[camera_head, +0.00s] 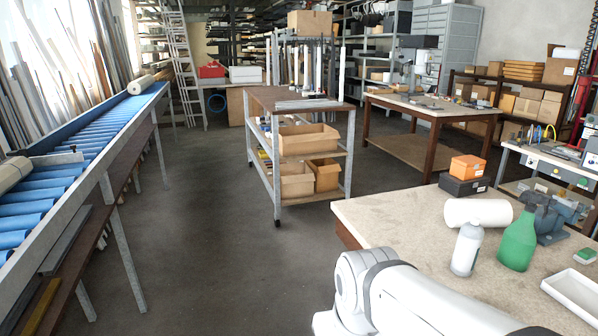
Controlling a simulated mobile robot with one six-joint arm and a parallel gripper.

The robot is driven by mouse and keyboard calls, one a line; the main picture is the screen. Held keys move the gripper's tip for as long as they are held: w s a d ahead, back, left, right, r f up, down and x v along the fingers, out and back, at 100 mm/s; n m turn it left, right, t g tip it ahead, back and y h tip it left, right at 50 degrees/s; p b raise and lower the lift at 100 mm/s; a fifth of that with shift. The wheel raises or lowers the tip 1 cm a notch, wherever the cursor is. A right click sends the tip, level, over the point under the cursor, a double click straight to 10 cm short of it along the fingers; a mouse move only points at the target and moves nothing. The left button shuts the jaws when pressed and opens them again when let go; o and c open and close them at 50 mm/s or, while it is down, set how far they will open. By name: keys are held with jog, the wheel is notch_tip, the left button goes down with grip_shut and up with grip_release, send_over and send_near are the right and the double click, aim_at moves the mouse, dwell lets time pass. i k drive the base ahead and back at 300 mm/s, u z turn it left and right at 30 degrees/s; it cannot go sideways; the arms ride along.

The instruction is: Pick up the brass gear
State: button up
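I cannot make out a brass gear anywhere in this view. My white arm (400,294) reaches across the bottom of the picture, in front of the near workbench (440,236) on the right. My gripper is outside the picture, so its fingers and anything in them are hidden. The arm covers part of the bench's front area.
The near bench holds a white roll (477,212), a grey-white bottle (466,248), a green bottle (518,242), an orange box (467,167), a vise (545,215) and a white tray (574,291). A blue roller conveyor (60,180) runs along the left. The middle floor (200,240) is clear.

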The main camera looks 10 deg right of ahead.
aim_at(562, 193)
jog(key=u, duration=0.05)
jog(key=i, duration=5.4)
jog(key=z, duration=3.3)
jog(key=i, duration=1.1)
jog(key=u, duration=0.05)
